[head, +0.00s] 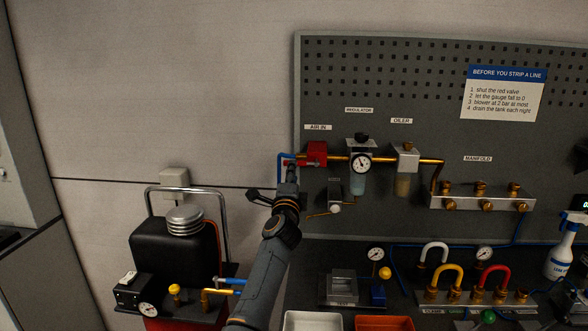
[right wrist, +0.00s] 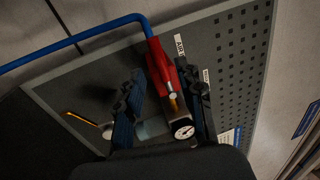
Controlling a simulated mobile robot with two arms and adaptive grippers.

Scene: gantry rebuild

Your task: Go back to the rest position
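My right gripper (head: 275,190) is up at the left end of the pegboard, just left of and below the red valve (head: 316,153) under the AIR IN label. In the right wrist view its two fingers (right wrist: 163,90) are spread apart, and the red valve (right wrist: 164,68) shows between them. I see nothing held; whether a finger touches the valve I cannot tell. The forearm rises from the bottom of the head view and hides part of the board's lower left edge. My left gripper is in neither view.
The regulator gauge (head: 361,162), oiler (head: 404,158) and manifold (head: 481,202) continue along the pipe. A black compressor (head: 172,250) with a chrome handle stands left of my arm. Below are hose loops (head: 434,252), a white tray (head: 312,321), a red tray (head: 384,323) and a spray bottle (head: 558,262).

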